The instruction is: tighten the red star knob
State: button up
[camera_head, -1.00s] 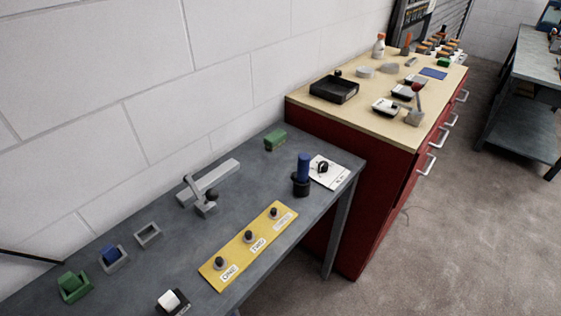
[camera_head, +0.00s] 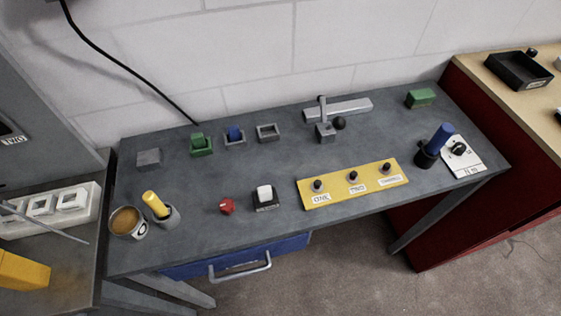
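The red star knob (camera_head: 227,206) is a small dark red piece near the front of the grey table (camera_head: 230,258), left of the middle. It sits between the grey cup with a yellow cylinder and the small black block with a white top. Its screw or seat is too small to tell, so I cannot see how tight it is. My gripper is not in view.
Beside the knob are a white-topped block (camera_head: 264,197), a grey cup (camera_head: 167,215) and a round tin (camera_head: 127,222). A yellow panel (camera_head: 350,184) with 3 dark knobs lies to the right. A blue drawer (camera_head: 290,246) hangs below the front edge.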

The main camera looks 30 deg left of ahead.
aim_at(227, 206)
jog(key=k+j+u, duration=0.1)
jog(key=u, duration=1.05)
